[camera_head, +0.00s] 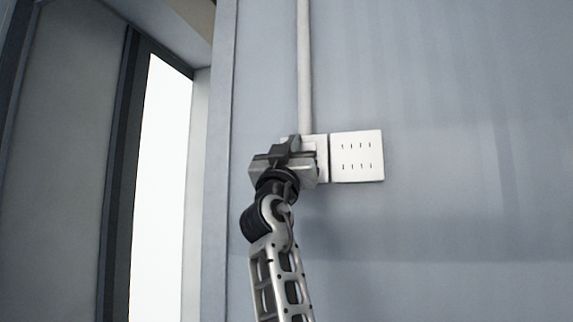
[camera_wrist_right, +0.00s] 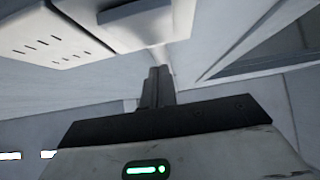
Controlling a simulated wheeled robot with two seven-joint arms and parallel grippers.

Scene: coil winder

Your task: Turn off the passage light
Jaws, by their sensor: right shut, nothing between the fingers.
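A white switch plate (camera_head: 322,158) is on the blue-grey wall, largely hidden behind my right gripper in the head view. In the right wrist view the plate (camera_wrist_right: 180,22) shows at the top with a raised, rounded rocker (camera_wrist_right: 133,12) on it. My right gripper (camera_head: 293,146) is in front of the plate's left part, fingers shut with nothing between them. Its closed fingers (camera_wrist_right: 158,80) point toward the wall near the plate in the wrist view. I cannot tell whether they touch it. The rocker's position is unclear. My left gripper is not in view.
A white plate with two rows of small slots (camera_head: 357,156) adjoins the switch plate on the right. A white conduit (camera_head: 304,65) runs up the wall above. To the left are the wall's edge and a bright doorway (camera_head: 160,190). The wall to the right is clear.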

